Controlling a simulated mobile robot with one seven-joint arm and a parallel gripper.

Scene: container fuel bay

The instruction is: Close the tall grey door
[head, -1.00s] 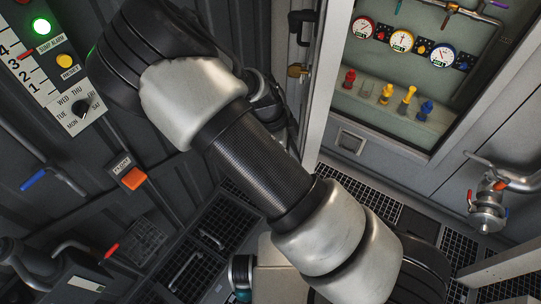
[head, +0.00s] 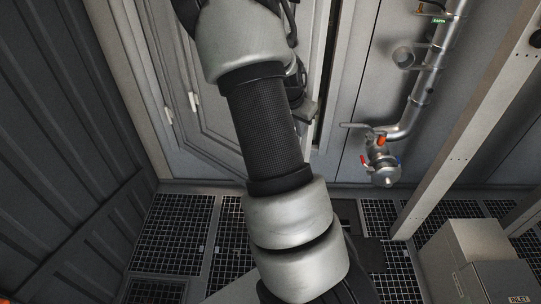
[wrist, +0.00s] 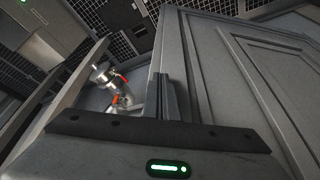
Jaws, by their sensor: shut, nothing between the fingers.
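The tall grey door (head: 212,100) is a panelled sheet left of my arm in the head view. It covers the place of the gauge cabinet, and a narrow dark gap runs near its right side. I cannot tell whether it is fully shut. In the wrist view the door (wrist: 225,65) fills the right, with its long edge near the middle. My gripper (wrist: 162,92) has its fingers together and empty, close to that edge; contact is unclear. In the head view my arm hides part of the door, and the fingers are not clear.
A pipe with a valve (head: 382,165) stands on the wall to the right of the door. A pale slanted post (head: 468,115) and grey boxes (head: 478,258) are at the right. Grating (head: 165,235) covers the floor below the door. A dark ribbed wall (head: 60,130) is at the left.

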